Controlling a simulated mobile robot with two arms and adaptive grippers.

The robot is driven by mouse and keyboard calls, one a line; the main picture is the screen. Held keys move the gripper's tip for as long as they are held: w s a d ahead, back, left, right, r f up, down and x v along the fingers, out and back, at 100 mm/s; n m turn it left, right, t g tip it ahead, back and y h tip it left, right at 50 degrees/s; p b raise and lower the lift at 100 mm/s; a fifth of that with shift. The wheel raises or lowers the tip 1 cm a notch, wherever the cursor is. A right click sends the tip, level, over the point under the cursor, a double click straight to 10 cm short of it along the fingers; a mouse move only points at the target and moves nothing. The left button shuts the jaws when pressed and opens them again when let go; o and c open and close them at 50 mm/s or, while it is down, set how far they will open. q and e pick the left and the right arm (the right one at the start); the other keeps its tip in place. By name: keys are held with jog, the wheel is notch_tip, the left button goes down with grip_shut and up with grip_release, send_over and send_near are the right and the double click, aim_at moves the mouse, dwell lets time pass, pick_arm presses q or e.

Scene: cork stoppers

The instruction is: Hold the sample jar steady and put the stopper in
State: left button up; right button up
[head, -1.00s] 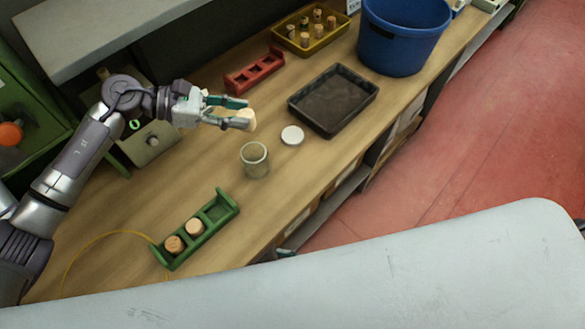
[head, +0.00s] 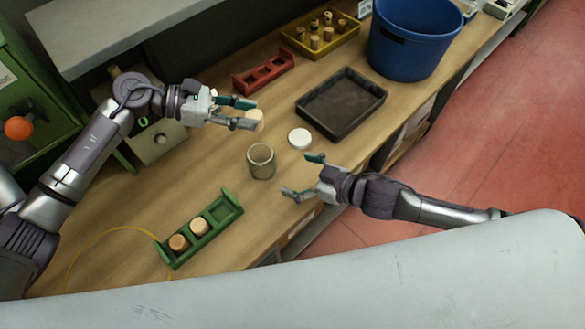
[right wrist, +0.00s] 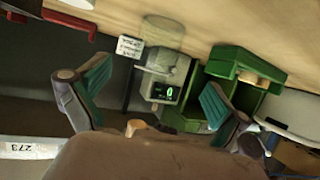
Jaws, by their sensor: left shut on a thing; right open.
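The sample jar (head: 261,162) is clear glass, open at the top, and stands upright on the bench; it also shows as a faint glass shape in the right wrist view (right wrist: 164,32). My left gripper (head: 252,113) is shut on a cork stopper (head: 258,121), above and behind the jar, apart from it. Its fingers hide part of the cork. My right gripper (head: 301,175) is open and empty at the bench's front edge, to the right of the jar and not touching it. Its two spread fingers show in the right wrist view (right wrist: 156,77).
A white disc (head: 300,138) lies right of the jar. A black tray (head: 342,128), a red rack (head: 241,83), a yellow tray of corks (head: 345,43) and a blue bucket (head: 405,60) stand behind. A green rack (head: 174,260) with two corks (head: 199,226) is front left.

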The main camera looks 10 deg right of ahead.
aim_at(262, 162)
jog(key=shift+w+a, duration=0.1)
jog(key=shift+w, duration=0.25)
jog(key=x, duration=1.1)
jog(key=shift+a+f, duration=0.15)
jog(key=shift+f, duration=0.05)
